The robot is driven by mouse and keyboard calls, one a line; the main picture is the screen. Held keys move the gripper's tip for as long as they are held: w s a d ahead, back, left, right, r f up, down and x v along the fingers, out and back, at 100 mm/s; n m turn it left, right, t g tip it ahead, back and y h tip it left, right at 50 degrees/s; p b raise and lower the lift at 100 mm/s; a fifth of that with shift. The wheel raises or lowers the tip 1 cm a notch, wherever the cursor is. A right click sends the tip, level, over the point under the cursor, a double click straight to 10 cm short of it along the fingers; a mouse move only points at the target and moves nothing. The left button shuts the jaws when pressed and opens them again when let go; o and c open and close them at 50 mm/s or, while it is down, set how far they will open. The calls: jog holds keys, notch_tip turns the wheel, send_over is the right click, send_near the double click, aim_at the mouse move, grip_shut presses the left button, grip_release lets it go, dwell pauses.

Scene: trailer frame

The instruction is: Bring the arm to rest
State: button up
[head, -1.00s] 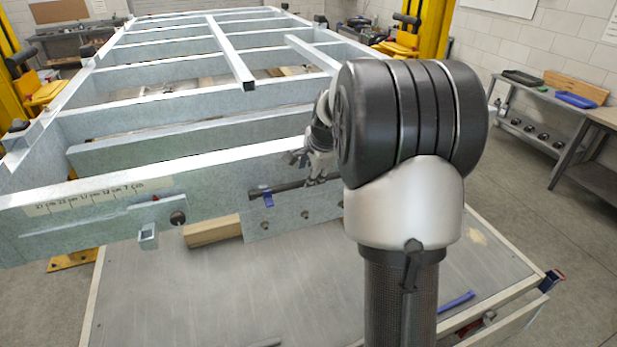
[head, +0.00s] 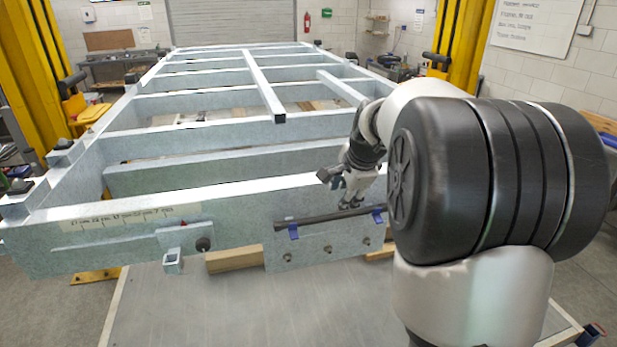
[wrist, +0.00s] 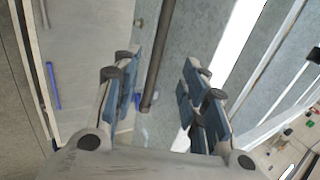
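My gripper (head: 352,205) is in front of the near steel beam of the trailer frame (head: 105,238), in the head view. In the wrist view my gripper (wrist: 158,85) has its two fingers spread wide apart, with nothing held between the pads. A dark rod (head: 318,219) lies along the top of a bolted plate on the beam, at a blue clip (head: 293,232). The rod (wrist: 152,75) shows beyond and between the open fingers in the wrist view. I cannot tell the exact gap. My dark elbow joint fills the right of the head view.
A metal-topped bench (head: 230,300) with wooden blocks (head: 235,260) lies below the beam. A square tube stub (head: 173,262) juts from the beam. Yellow lift posts (head: 462,40) stand on both sides. A long blue piece (wrist: 53,86) lies at left in the wrist view.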

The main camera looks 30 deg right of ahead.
jog(key=s+a+f+n+y+b, duration=0.1)
jog(key=s+a+f+n+b, duration=0.4)
jog(key=a, duration=0.4)
jog(key=s+a+f+n+b, duration=0.4)
jog(key=s+a+n+b, duration=0.1)
jog(key=s+a+b, duration=0.3)
jog(key=s+a+f+n+b, duration=0.4)
jog(key=s+f+n+b, duration=0.1)
jog(key=s+f, duration=0.2)
jog(key=s+a+f+n+g+b, duration=0.1)
jog(key=s+a+f+n+b, duration=0.4)
jog(key=s+f+n, duration=0.1)
jog(key=shift+s+a+f+y, duration=0.15)
jog(key=shift+s+f+y, duration=0.15)
jog(key=shift+s+f, duration=0.6)
jog(key=shift+c, duration=0.8)
jog(key=shift+a, duration=0.1)
